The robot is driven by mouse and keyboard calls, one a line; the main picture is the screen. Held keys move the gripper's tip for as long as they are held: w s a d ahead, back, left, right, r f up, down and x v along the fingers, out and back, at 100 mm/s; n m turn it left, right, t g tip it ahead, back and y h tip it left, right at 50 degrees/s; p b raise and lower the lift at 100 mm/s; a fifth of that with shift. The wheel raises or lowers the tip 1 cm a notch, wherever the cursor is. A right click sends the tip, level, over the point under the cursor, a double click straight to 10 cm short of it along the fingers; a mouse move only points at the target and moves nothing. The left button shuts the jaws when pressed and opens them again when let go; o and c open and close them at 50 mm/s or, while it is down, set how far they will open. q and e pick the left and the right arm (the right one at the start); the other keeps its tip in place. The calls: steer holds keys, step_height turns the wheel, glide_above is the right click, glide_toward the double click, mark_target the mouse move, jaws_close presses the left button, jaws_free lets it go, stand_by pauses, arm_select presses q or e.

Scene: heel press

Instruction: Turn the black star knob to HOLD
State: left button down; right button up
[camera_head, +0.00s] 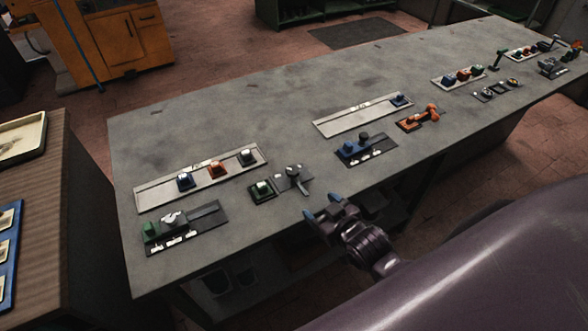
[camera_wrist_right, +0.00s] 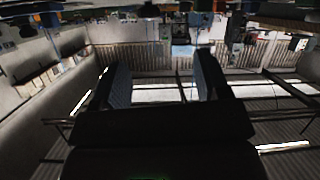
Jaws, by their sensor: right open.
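A small dark knob (camera_head: 364,137) stands on a blue block with white labels in front of it, near the front middle of the bench in the head view. A dark grey knob with a lever-like arm (camera_head: 293,171) sits on a dark plate farther left. Both are too small to tell which is the star knob, and no HOLD mark is readable. My right gripper (camera_head: 321,206) is open and empty, just off the bench's front edge, apart from both. Its two fingers also show in the right wrist view (camera_wrist_right: 163,82), with nothing between them. My left gripper is not in view.
The long grey bench (camera_head: 265,115) carries several small control panels. A green button (camera_head: 262,188) is beside the lever knob, and an orange device (camera_head: 418,119) is right of the blue block. A wooden side table (camera_head: 65,190) stands at left. The bench's back half is mostly clear.

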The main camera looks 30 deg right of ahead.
steer(key=w+a+r+n+g+y+b, duration=0.1)
steer(key=w+a+r+n+y, duration=0.1)
steer(key=w+a+r+n, duration=0.4)
steer(key=w+a+r+n+g+y, duration=0.1)
steer(key=w+a+r+y, duration=0.2)
steer(key=w, duration=0.5)
steer(key=w+a+r+n+y+b, duration=0.1)
steer(key=w+a+r+n, duration=0.4)
steer(key=w, duration=0.3)
steer(key=n+g+h, duration=0.5)
steer(key=g+h, duration=0.2)
steer(key=g, duration=0.5)
glide_above(294, 169)
step_height(294, 169, down, 7)
step_height(294, 169, down, 10)
steer(key=shift+a+f+b, duration=0.1)
steer(key=shift+f+b, duration=0.1)
steer(key=shift+b, duration=0.7)
